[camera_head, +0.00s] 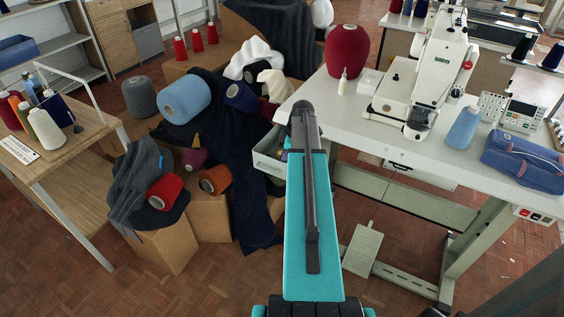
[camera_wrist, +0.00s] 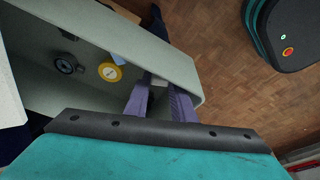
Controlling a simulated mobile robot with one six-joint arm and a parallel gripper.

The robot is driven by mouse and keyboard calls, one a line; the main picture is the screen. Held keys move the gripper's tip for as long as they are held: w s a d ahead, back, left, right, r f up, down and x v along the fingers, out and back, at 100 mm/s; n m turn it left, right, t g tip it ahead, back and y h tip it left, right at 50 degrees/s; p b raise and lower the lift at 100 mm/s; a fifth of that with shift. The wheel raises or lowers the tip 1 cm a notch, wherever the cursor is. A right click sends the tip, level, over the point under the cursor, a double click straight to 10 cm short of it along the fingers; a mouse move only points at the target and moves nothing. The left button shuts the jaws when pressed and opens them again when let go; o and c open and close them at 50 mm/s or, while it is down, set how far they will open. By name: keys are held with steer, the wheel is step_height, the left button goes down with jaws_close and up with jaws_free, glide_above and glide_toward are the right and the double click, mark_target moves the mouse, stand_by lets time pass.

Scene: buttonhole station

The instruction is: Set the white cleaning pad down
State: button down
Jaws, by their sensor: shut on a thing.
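My gripper (camera_wrist: 158,100), with purple fingers, shows in the wrist view over an open pale green drawer (camera_wrist: 170,65). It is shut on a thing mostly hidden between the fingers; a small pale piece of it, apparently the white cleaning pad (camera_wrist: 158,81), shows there. Its shape and whether it touches the drawer cannot be told. In the head view my arm hides the gripper, and the drawer (camera_head: 266,163) shows left of the arm, under the table's left end. A white block (camera_head: 369,81) lies on the white table (camera_head: 350,119) beside a small bottle (camera_head: 343,82).
The drawer holds a yellow roll (camera_wrist: 110,72) and a dark round part (camera_wrist: 66,63). Boxes with yarn and dark cloth (camera_head: 238,165) crowd the left.

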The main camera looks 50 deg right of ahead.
steer(key=shift+f, duration=0.15)
steer(key=c, duration=1.8)
jaws_free()
steer(key=shift+r, duration=0.2)
steer(key=b+v, duration=0.1)
steer(key=v, duration=1.1)
steer(key=shift+w, duration=0.1)
